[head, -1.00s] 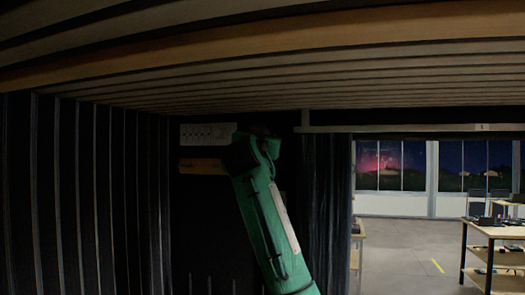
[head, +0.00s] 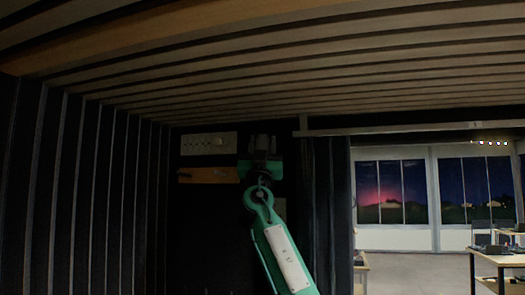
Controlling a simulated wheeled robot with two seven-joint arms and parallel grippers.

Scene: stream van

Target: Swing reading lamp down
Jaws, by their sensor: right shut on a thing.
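My right gripper (head: 262,147) is at the dark back wall, at the end of my green and white arm that comes up from the bottom. Its fingers point away from me and are shut on a small dark grey thing there, which I take to be the reading lamp. The gripper and the dim light hide most of the lamp, so its shape and tilt cannot be told. My left gripper is not in view.
A white panel with switches (head: 208,143) and a wooden strip (head: 208,175) are on the wall just left of the gripper. A slatted ceiling (head: 300,75) hangs low overhead. A dark curtain (head: 330,220) is at right, with an open room and a table (head: 500,258) beyond.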

